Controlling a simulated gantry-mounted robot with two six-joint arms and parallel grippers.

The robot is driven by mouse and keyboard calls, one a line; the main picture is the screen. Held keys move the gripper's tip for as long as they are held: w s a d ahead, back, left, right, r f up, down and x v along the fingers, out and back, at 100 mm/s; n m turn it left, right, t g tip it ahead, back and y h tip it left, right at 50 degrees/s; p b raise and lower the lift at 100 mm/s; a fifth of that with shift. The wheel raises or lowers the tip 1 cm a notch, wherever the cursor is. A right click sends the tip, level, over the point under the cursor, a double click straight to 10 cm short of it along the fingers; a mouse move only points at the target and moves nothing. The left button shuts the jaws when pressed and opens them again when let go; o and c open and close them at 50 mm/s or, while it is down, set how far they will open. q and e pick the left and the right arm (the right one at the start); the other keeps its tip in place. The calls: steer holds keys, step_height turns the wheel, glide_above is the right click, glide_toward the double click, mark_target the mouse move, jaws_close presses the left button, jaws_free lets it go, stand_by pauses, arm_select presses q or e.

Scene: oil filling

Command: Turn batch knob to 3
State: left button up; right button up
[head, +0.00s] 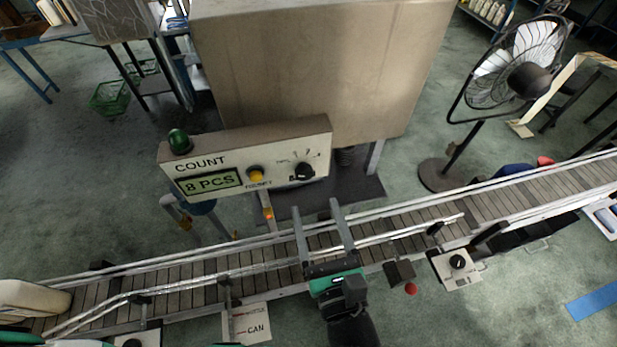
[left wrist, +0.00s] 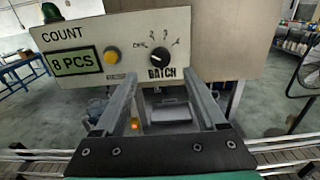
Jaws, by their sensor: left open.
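The black batch knob (head: 304,171) is on the right part of the cream COUNT panel (head: 235,150). In the left wrist view the batch knob (left wrist: 160,58) sits above the word BATCH, with a dial marked around its top. Its exact pointer setting is too small to read surely. My left gripper (head: 316,206) is open and empty, its two fingers reaching toward the panel from the front, below the knob. In the left wrist view the left gripper (left wrist: 158,77) has its fingertips on either side of and below the knob, apart from it. My right gripper is not in view.
A yellow button (head: 255,174) and a green display (head: 212,182) reading 8 PCS are left of the knob. A green lamp (head: 180,142) tops the panel. A slatted conveyor (head: 180,297) with rails runs below the gripper. A cream jug (head: 35,297) stands at its left end.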

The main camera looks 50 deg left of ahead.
mark_target(306, 175)
arm_select(q)
steer(key=p+x, duration=0.1)
steer(key=x, duration=0.6)
steer(key=shift+w+a, duration=0.2)
steer(key=shift+a, duration=0.1)
jaws_close()
